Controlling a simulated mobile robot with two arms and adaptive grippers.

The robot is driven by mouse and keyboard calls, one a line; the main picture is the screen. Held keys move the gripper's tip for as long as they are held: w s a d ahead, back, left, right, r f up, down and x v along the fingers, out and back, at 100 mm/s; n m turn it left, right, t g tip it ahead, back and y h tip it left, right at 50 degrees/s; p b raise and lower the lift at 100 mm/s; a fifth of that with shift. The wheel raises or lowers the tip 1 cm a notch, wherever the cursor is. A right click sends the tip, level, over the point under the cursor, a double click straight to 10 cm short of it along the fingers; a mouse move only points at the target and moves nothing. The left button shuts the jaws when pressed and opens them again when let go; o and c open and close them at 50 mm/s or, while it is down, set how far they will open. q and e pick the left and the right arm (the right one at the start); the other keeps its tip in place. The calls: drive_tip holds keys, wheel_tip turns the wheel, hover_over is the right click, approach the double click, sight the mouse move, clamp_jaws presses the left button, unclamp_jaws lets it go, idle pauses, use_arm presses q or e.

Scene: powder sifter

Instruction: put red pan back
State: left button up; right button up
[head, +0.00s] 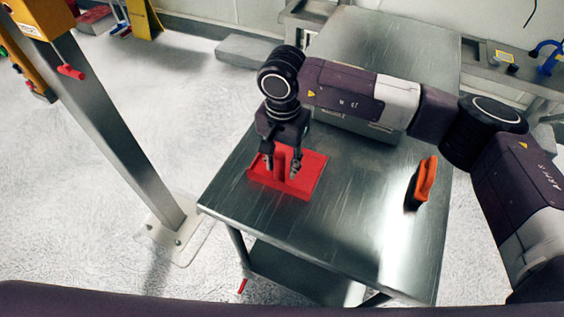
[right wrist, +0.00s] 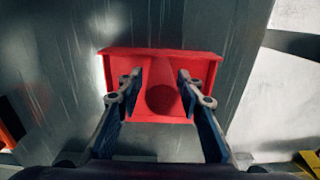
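The red pan (head: 312,172) lies on the metal table near its left edge. It is a flat red tray with a raised red handle in its middle. My right gripper (head: 282,167) points down at it, with one finger on each side of the handle. In the right wrist view the pan (right wrist: 115,66) lies beyond the right gripper (right wrist: 160,88); the fingers are apart, with gaps between them and the handle. Whether the fingertips touch the pan's floor I cannot tell. My left gripper is not in view.
An orange tool (head: 424,180) stands on the right part of the metal table (head: 355,215). A grey metal box (head: 352,125) sits behind my right arm. A steel post (head: 115,130) rises from the floor at left. The table's front middle is clear.

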drive_tip(key=shift+r, duration=0.1)
drive_tip(key=shift+r, duration=0.35)
wheel_tip(320, 180, up, 12)
drive_tip(key=b, duration=0.2)
drive_tip(key=shift+f+b, duration=0.25)
drive_tip(key=shift+b, duration=0.1)
idle(1.1)
